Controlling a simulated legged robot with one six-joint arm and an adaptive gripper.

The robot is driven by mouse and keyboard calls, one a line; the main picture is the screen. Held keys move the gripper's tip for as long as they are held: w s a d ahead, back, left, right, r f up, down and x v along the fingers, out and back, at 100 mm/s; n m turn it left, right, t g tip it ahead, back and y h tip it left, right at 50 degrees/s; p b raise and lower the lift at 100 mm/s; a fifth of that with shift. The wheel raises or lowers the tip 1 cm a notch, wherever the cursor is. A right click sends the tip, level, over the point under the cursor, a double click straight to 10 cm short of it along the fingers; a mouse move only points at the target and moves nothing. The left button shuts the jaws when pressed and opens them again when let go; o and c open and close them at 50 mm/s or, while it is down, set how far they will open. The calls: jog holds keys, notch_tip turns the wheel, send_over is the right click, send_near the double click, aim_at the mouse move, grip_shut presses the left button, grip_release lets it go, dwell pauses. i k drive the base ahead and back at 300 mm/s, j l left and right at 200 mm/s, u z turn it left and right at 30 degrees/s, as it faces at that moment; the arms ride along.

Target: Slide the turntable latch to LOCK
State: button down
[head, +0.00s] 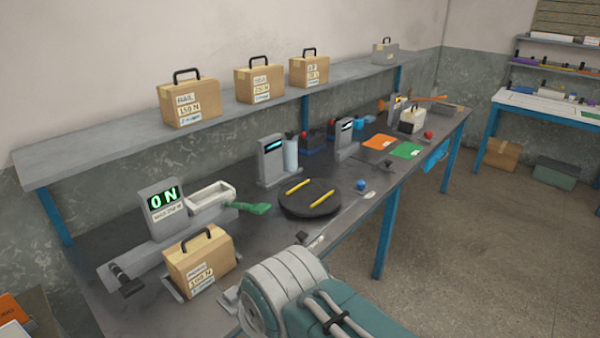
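The turntable (312,211) is a dark round disc on the workbench, right of the picture's centre-left, with two yellow bars (322,199) lying on it. Near the bench's front edge, below the turntable, is a small dark knob (302,237) beside a pale label (318,242). It may be the latch, but its lettering and position are too small to read. A blue knob (361,185) and another small pale label (370,195) sit right of the turntable. My gripper is not in view. A teal and grey part of my arm fills the bottom middle.
A display stand reading "0 N" (164,197) and a handled box (199,266) occupy the bench's near left. Orange (379,142) and green mats lie farther right.

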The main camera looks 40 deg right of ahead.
aim_at(301, 235)
jog(key=z, duration=1.05)
